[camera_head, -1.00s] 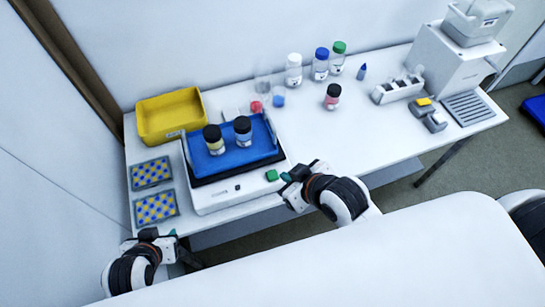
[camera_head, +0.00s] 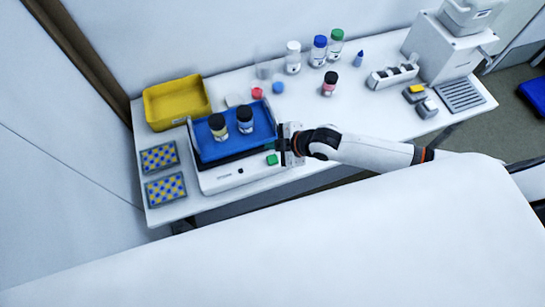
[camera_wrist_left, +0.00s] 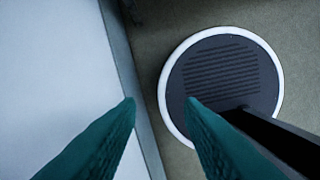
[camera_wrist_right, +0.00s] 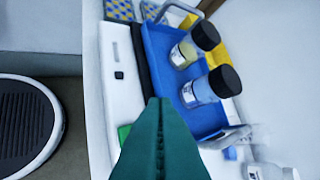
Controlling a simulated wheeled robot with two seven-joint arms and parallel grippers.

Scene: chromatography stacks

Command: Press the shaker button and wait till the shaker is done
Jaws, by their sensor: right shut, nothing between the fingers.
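The shaker (camera_head: 222,180) is a white box with a blue tray (camera_head: 232,145) on top, at the left of the table. Two black-capped vials (camera_head: 218,128) (camera_head: 246,124) stand upright on the tray. The green button (camera_head: 272,159) is at the right end of its front panel. My right gripper (camera_head: 283,146) is shut and empty, just beside the button. In the right wrist view, the closed fingers (camera_wrist_right: 160,108) partly cover the button (camera_wrist_right: 123,133); whether they touch it I cannot tell. My left gripper (camera_wrist_left: 161,102) shows only in its wrist view, open and empty over the floor.
A yellow bin (camera_head: 178,103) stands behind the shaker, and two blue-yellow racks (camera_head: 159,157) (camera_head: 166,189) lie left of it. Several bottles (camera_head: 319,52) stand at the back. A white machine (camera_head: 440,48) is at the far right. The table's front middle is clear.

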